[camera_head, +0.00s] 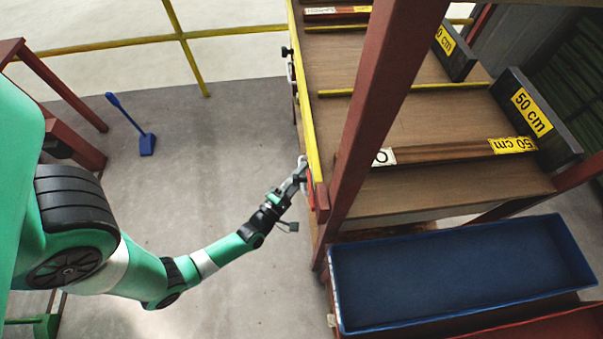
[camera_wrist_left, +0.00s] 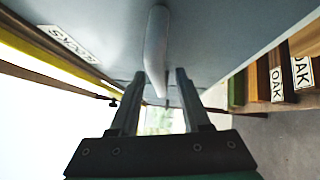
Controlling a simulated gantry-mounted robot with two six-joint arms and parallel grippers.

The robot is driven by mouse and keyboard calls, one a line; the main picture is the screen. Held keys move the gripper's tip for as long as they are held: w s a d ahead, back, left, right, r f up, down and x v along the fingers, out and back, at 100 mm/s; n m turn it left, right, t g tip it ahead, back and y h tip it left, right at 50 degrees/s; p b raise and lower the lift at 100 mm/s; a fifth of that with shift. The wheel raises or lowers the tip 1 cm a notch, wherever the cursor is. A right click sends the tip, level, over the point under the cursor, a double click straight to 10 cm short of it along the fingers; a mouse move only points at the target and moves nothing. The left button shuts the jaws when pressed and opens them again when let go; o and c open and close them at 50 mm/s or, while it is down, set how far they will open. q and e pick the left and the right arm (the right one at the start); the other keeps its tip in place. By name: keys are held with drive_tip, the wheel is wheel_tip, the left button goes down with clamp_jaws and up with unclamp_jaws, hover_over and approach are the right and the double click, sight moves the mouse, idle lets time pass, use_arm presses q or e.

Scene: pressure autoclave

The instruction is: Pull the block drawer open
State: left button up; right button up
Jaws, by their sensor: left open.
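The block drawer's grey front panel (camera_wrist_left: 215,30) fills the upper part of the left wrist view, with an upside-down label (camera_wrist_left: 68,42) that seems to read BLOCKS. A grey bar handle (camera_wrist_left: 157,45) sticks out from it. My left gripper (camera_wrist_left: 155,82) is open, one finger on each side of the handle's line; I cannot tell whether either finger touches it. In the head view my left gripper (camera_head: 302,165) is at the bench's left side, by the yellow edge. The drawer front is not clearly visible there. My right gripper is not in view.
Wooden pieces labelled OAK (camera_wrist_left: 278,85) sit beside the drawer. A red post (camera_head: 375,120) rises close to my left gripper. A blue tray (camera_head: 460,270) lies at lower right. The floor (camera_head: 215,140) left of the bench is mostly clear, with a blue long-handled tool (camera_head: 147,143).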

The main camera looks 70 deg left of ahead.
use_arm(q)
clamp_jaws()
idle(1.3)
